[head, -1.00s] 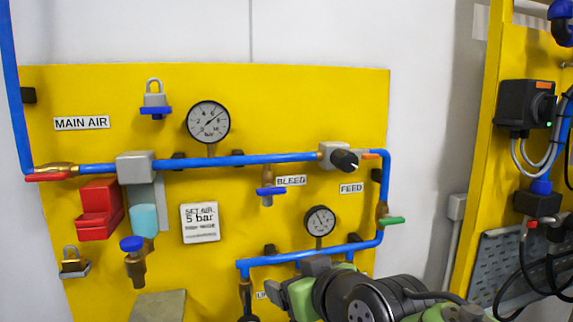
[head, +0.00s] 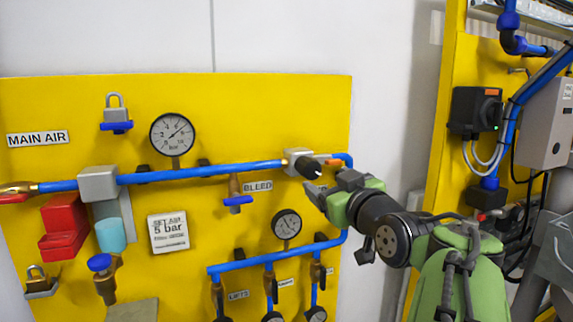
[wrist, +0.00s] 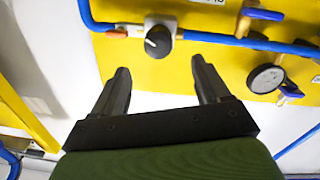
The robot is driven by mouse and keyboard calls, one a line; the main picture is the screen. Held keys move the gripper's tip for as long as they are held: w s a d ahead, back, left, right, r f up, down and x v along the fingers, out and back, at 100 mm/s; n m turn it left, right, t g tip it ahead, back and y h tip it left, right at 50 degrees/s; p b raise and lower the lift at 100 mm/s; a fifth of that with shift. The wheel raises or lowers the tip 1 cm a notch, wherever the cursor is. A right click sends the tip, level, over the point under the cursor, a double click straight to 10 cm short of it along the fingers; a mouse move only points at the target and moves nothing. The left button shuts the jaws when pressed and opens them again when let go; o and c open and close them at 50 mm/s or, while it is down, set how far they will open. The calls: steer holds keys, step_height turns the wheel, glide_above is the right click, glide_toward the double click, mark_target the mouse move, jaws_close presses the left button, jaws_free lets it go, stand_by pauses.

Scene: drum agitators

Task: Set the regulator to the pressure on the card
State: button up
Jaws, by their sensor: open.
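The regulator is a grey block (head: 296,156) with a black knob (head: 309,168) on the blue pipe of the yellow panel. In the wrist view the knob (wrist: 158,41) shows a white pointer mark and sits just beyond the fingertips. My gripper (head: 321,190) is open and empty, just below and right of the knob; its fingers also show apart in the wrist view (wrist: 160,67). The card (head: 168,233) reads "SET AIR 5 bar". The large gauge (head: 172,134) has its needle up and right, near 7. The small gauge (head: 286,224) is too small to read.
A bleed valve (head: 237,197) with a blue handle hangs left of the regulator. The lower blue pipe (head: 270,257) runs below it. A padlock (head: 116,113) and a red box (head: 63,228) are further left. A second yellow frame (head: 451,150) stands at the right.

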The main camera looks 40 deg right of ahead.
mark_target(313, 170)
steer(key=p+x, duration=0.2)
steer(key=x, duration=0.8)
steer(key=shift+s+d, duration=0.1)
steer(key=shift+d, duration=0.05)
steer(key=c, duration=1)
steer(key=shift+m, duration=2.8)
